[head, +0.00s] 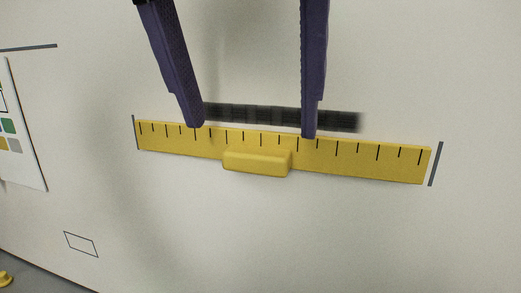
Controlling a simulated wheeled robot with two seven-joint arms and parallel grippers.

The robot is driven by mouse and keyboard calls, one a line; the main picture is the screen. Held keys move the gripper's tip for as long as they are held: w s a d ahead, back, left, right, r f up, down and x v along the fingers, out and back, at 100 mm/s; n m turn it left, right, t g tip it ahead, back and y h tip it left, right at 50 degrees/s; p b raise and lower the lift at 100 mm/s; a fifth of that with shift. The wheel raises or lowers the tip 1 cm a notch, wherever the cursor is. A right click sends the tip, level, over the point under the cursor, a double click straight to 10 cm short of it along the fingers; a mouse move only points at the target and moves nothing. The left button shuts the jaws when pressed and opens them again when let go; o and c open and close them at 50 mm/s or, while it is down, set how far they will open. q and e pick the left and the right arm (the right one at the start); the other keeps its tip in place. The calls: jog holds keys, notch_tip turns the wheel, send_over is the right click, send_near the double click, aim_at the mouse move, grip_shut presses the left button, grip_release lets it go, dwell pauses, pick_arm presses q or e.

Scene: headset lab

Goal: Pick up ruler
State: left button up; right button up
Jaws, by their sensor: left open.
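A yellow ruler (350,158) with black tick marks lies flat against a pale upright surface, tilted slightly down to the right. A raised yellow handle block (257,162) sticks out from its lower middle. My left gripper (252,132) comes down from the top with its two dark purple fingers apart. The fingertips overlap the ruler's upper edge, one on each side of the handle and above it. I cannot tell whether they touch the ruler. Nothing is between the fingers except the ruler and surface behind. My right gripper is not in view.
A dark blurred strip (270,117) shows on the pale surface (300,235) just above the ruler. Short dark lines mark the ruler's two ends. A white card with coloured squares (20,150) is at the left edge. A small yellow object (5,279) is at the lower left.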

aim_at(255, 153)
pick_arm(q)
jog(key=x, duration=0.4)
jog(key=shift+s, duration=0.2)
jog(key=shift+w+d+f, duration=0.1)
jog(key=shift+w+f, duration=0.05)
jog(key=shift+f, duration=0.2)
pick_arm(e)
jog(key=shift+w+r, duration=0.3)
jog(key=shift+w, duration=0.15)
pick_arm(q)
jog(key=shift+c, duration=0.3)
jog(key=c, duration=1.1)
jog(key=shift+r, duration=0.15)
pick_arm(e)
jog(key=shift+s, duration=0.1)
